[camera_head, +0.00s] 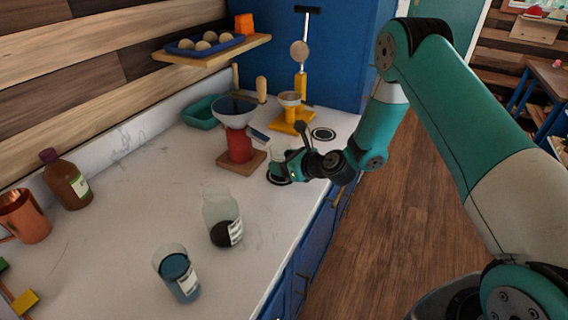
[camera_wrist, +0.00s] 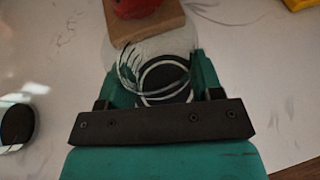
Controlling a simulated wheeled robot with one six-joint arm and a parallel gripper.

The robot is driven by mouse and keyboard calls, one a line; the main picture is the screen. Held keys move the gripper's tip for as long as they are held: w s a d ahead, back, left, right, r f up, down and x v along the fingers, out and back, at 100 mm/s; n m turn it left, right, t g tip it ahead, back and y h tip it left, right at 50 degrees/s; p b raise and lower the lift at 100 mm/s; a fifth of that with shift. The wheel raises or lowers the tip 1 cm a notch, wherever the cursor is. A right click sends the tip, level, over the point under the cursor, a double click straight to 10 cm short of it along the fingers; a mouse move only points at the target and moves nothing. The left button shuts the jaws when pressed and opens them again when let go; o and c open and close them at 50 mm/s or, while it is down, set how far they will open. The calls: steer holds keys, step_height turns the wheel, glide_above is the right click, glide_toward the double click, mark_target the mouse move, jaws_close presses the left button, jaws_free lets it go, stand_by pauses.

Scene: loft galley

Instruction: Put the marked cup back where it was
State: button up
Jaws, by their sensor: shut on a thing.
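My gripper (camera_head: 290,166) is shut on a clear glass cup (camera_wrist: 148,48), low over the white counter. The cup sits between the two green fingers in the wrist view (camera_wrist: 160,82). In the head view the fingers hide most of the cup. A dark round spot with a white ring (camera_head: 279,179) lies under the held cup; it shows through the glass in the wrist view. I cannot tell whether the cup touches it. A second ringed dark spot (camera_head: 323,134) lies bare farther back. No mark on the held cup is readable.
A red funnel stand on a wooden base (camera_head: 240,162) stands close left of the gripper. A yellow stand (camera_head: 292,122) is behind. A labelled clear vessel (camera_head: 222,211) and a blue-filled cup (camera_head: 178,274) stand nearer. The counter's front edge is at right.

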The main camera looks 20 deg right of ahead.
steer(key=shift+f, duration=0.9)
steer(key=shift+f, duration=0.2)
steer(key=o, duration=0.9)
steer(key=shift+r, duration=0.1)
